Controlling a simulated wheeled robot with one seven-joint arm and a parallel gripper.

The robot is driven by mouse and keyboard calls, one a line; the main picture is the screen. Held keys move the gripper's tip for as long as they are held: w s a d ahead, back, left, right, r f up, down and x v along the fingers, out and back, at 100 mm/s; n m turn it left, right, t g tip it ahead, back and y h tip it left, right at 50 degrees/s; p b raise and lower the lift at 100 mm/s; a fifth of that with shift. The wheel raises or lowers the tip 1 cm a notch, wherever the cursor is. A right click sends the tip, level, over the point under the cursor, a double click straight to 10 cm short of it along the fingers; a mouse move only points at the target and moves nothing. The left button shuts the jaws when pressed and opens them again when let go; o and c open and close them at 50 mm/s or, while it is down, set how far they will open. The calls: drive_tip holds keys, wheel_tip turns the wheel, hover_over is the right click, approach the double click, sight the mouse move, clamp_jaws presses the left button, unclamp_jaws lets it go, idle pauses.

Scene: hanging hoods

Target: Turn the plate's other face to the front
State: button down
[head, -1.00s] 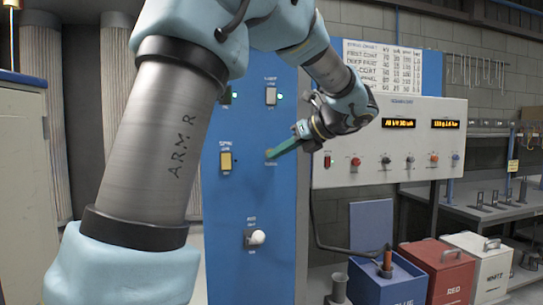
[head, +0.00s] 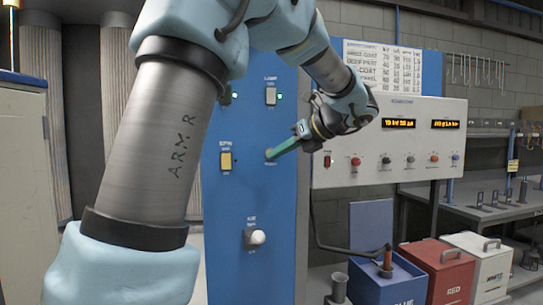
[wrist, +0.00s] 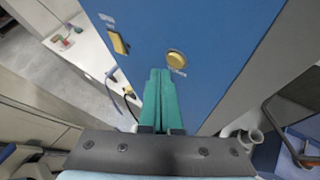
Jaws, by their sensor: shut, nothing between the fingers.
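My gripper (head: 273,154) is shut and empty, its green fingers pointing at the blue control panel (head: 222,205). In the wrist view the closed fingertips (wrist: 160,74) are just beside a round yellow button (wrist: 177,60) on that panel; I cannot tell whether they touch it. In the head view the fingers mostly hide this button. I cannot make out the plate in either view.
A pale control box (head: 390,165) with knobs and displays stands to the right. Blue (head: 385,280), red (head: 437,268) and white (head: 478,262) bins stand on the floor.

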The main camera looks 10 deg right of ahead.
drive_tip(key=shift+w+r, duration=0.1)
drive_tip(key=shift+w, duration=0.05)
drive_tip(key=shift+w+p, duration=0.3)
drive_tip(key=shift+p, duration=0.25)
